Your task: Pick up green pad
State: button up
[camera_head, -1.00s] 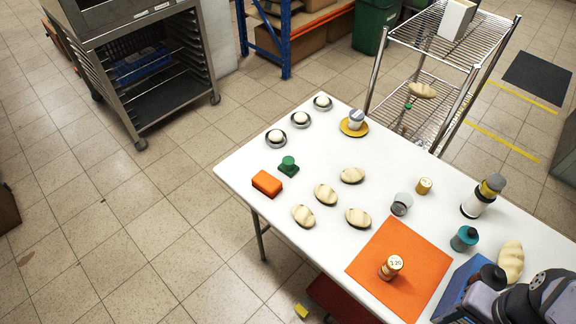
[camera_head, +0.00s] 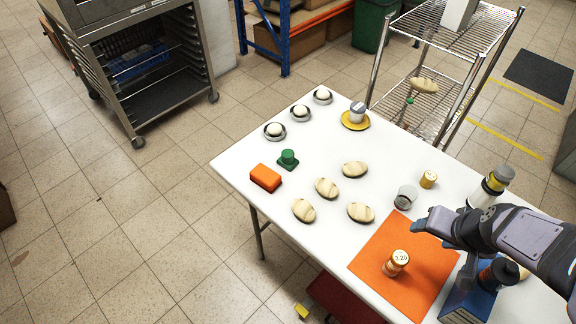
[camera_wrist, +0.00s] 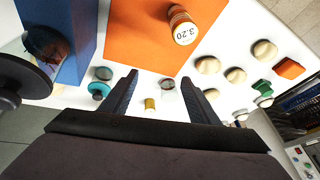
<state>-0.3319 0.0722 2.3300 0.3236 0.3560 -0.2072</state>
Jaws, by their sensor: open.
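The green pad (camera_head: 288,162) lies on the white table near its left edge, with a darker green knob standing on top. It sits just behind an orange block (camera_head: 265,178). In the wrist view the green pad (camera_wrist: 262,87) is small, at the right beyond the pale oval loaves. My gripper (camera_head: 427,219) is over the right part of the table, near the far corner of the orange mat, well away from the pad. In the wrist view my gripper (camera_wrist: 158,82) has its two fingers spread with nothing held between them.
Several loaves (camera_head: 327,188) lie between my gripper and the pad. A glass (camera_head: 405,197), a small gold-lidded jar (camera_head: 428,180) and a jar marked 3.20 (camera_head: 396,263) on the orange mat (camera_head: 370,262) stand nearby.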

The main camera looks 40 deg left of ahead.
jog(key=w+a+f+n+t+y+b, duration=0.1)
jog(key=w+a+b, duration=0.15)
jog(key=a, duration=0.45)
jog(key=w+a+f+n+t+y+b, duration=0.1)
jog(key=w+a+f, duration=0.15)
jog(key=a, duration=0.45)
jog(key=n+t+y+b, duration=0.1)
jog(key=t+y+b, duration=0.1)
jog(key=t+b, duration=0.5)
send_near(287, 158)
jog(key=shift+w+a+r+g+b, duration=0.15)
jog(key=shift+w+g+b, duration=0.25)
jog(key=shift+w+b, duration=0.2)
jog(key=shift+w+a+r+g+b, duration=0.15)
jog(key=shift+w+g+b, duration=0.25)
jog(key=shift+w+b, duration=0.2)
jog(key=shift+s+a+f, duration=0.15)
jog(key=shift+s+a, duration=0.05)
jog(key=shift+s, duration=0.1)
jog(key=shift+x, duration=3.7)
jog(key=shift+d, duration=0.15)
jog(key=c, duration=1.1)
